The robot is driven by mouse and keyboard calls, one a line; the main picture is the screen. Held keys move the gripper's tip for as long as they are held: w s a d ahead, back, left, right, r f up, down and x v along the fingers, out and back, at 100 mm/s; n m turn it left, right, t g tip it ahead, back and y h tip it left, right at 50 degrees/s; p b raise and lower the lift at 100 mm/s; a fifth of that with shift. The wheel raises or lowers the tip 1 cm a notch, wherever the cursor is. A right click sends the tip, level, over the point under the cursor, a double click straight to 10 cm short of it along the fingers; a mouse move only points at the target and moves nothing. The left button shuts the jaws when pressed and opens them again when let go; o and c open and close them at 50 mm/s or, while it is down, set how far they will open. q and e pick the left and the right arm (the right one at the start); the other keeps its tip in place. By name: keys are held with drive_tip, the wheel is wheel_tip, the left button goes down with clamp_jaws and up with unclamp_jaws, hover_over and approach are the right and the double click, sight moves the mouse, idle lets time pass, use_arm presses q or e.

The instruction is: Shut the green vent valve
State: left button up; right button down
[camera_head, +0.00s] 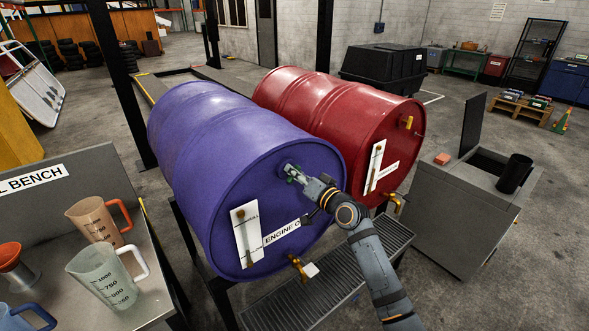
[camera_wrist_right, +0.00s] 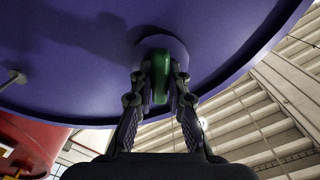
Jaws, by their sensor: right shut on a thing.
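The green vent valve (camera_wrist_right: 160,74) sits on the end face of the purple drum (camera_head: 240,140). In the right wrist view its green handle stands between the two fingers of my right gripper (camera_wrist_right: 158,92), which are closed on it. In the head view my right gripper (camera_head: 296,175) reaches the upper right of the drum's end face, and a little green shows at the fingertips. The gripper hides most of the valve, so its exact setting is hard to tell. My left gripper is not in view.
A red drum (camera_head: 330,100) with a yellow valve (camera_head: 407,122) lies beside the purple one. Below the purple drum are a brass tap (camera_head: 298,268) and a grated tray (camera_head: 330,295). A bench (camera_head: 60,205) with jugs stands left; a grey cabinet (camera_head: 455,220) stands right.

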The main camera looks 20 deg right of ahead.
drive_tip(key=m+p, duration=0.2)
drive_tip(key=m, duration=0.3)
drive_tip(key=shift+d+m+p, duration=0.1)
drive_tip(key=shift+m+p, duration=0.2)
drive_tip(key=shift+f+m+p, duration=0.15)
drive_tip(key=shift+m+p, duration=0.3)
drive_tip(key=shift+m, duration=0.65)
drive_tip(key=shift+f+m+p, duration=0.1)
drive_tip(key=shift+m+p, duration=0.3)
drive_tip(key=shift+m, duration=0.7)
drive_tip(key=c, duration=1.3)
unclamp_jaws()
drive_tip(key=v, duration=1.2)
